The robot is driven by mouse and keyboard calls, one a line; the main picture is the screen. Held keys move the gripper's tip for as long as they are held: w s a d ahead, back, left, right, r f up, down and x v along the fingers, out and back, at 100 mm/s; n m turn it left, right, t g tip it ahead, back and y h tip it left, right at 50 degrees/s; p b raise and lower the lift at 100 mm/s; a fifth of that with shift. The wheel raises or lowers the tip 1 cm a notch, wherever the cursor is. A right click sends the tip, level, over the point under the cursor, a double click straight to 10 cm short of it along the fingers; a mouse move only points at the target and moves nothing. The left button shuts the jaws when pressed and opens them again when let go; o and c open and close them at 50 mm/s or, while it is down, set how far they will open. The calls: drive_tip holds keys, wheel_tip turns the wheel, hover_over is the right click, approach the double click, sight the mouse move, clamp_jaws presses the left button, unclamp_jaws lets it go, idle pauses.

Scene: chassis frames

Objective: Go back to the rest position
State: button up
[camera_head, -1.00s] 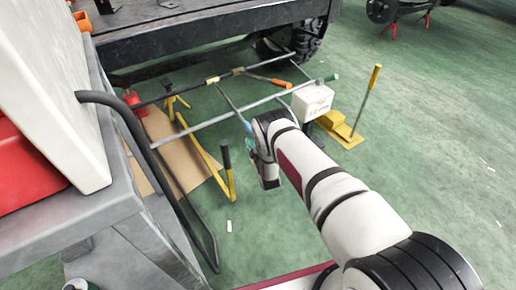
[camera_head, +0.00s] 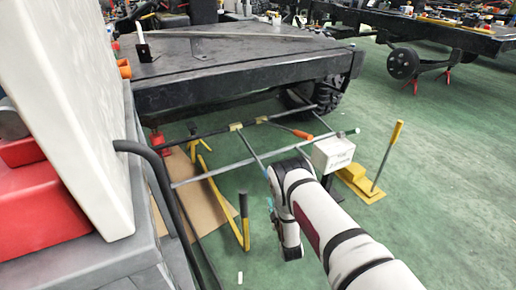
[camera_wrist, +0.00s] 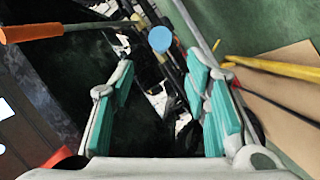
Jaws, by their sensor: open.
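My gripper (camera_wrist: 160,85) is open in the wrist view, with teal pads on both fingers and nothing held between them. A round blue end (camera_wrist: 160,39) of some object shows beyond the fingertips, apart from both pads. In the head view my white arm reaches forward from the lower right over the green floor, near the metal rod frame. The wrist hides most of my gripper there.
A rod frame (camera_head: 222,167) crosses the floor beside a white box (camera_head: 333,153). A black chassis (camera_head: 230,80) on wheels stands behind. A grey cart (camera_head: 110,262) with a red box (camera_head: 40,215) is at left.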

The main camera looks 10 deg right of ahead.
drive_tip(key=w+r+m+g, duration=0.2)
drive_tip(key=w+r, duration=0.2)
drive_tip(key=r, duration=0.6)
drive_tip(key=w+r+m+g, duration=0.2)
drive_tip(key=w+r, duration=0.2)
drive_tip(key=r, duration=0.5)
drive_tip(key=s+r+m+g, duration=0.1)
drive_tip(key=s+r+g, duration=0.1)
drive_tip(key=s+r, duration=0.5)
drive_tip(key=s+r+m+g, duration=0.2)
drive_tip(key=r, duration=0.8)
drive_tip(key=s+r+m+g, duration=0.1)
drive_tip(key=s+r, duration=0.3)
drive_tip(key=s, duration=0.4)
drive_tip(key=s+r+g+p, duration=0.15)
drive_tip(key=s+r, duration=0.25)
drive_tip(key=s, duration=0.4)
drive_tip(key=s+r+m+g+b, duration=0.1)
drive_tip(key=s+r+g, duration=0.1)
drive_tip(key=s+r, duration=0.5)
drive_tip(key=s+m+g+p, duration=0.15)
drive_tip(key=s+g, duration=0.25)
drive_tip(key=s, duration=2.5)
wheel_tip(320, 180, up, 39)
drive_tip(key=t+p, duration=0.3)
drive_tip(key=p, duration=3.4)
drive_tip(key=shift+d+t, duration=0.2)
drive_tip(key=shift+t, duration=0.15)
drive_tip(key=shift+d+f+m, duration=0.1)
drive_tip(key=shift+m, duration=0.15)
